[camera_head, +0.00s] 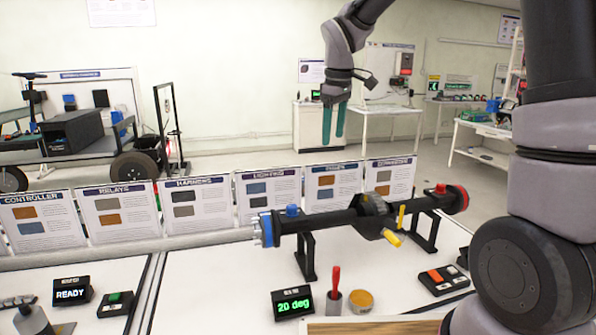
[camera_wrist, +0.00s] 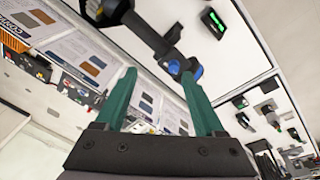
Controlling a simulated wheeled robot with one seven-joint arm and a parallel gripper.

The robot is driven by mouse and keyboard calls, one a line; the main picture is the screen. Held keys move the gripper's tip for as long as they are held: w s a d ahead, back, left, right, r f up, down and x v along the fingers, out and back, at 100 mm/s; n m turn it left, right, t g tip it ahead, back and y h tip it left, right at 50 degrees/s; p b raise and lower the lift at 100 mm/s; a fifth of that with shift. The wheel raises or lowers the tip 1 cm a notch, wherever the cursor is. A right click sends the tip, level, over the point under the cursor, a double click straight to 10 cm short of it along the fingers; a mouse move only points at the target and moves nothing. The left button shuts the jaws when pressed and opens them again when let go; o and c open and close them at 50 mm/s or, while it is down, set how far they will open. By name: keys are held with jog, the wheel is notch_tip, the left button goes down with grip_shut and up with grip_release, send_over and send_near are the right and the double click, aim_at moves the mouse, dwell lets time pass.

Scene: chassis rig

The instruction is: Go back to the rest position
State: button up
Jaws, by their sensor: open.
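My gripper (camera_head: 334,122) hangs in the air in the head view, above and behind the row of placards, with its green fingers pointing down. In the wrist view my gripper (camera_wrist: 158,90) has its two green fingers apart with nothing between them. A black axle assembly (camera_head: 335,219) with blue and red ends lies across stands on the white bench (camera_head: 210,285). It also shows beyond the fingertips in the wrist view (camera_wrist: 150,35). The gripper is well clear of it.
Placards (camera_head: 119,212) stand in a row along the bench. A display reading "20 deg" (camera_head: 292,303), a red-handled tool (camera_head: 335,285) and a "READY" display (camera_head: 72,291) sit on it. A wheeled chassis (camera_head: 75,130) stands at the back left. The air around the gripper looks free.

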jog(key=s+d+r+m+t, duration=0.2)
jog(key=s+d+r+m, duration=0.2)
jog(key=s+d+m, duration=0.3)
jog(key=s+d+r+m+t+y, duration=0.1)
jog(key=s+d+r+m+t, duration=0.2)
jog(key=s+d+m, duration=0.4)
jog(key=s+d+r, duration=0.1)
jog(key=s+d, duration=0.1)
jog(key=s, duration=0.5)
jog(key=shift+s+r+m+y, duration=0.2)
jog(key=shift+r+m+y, duration=0.1)
jog(key=shift+m, duration=0.1)
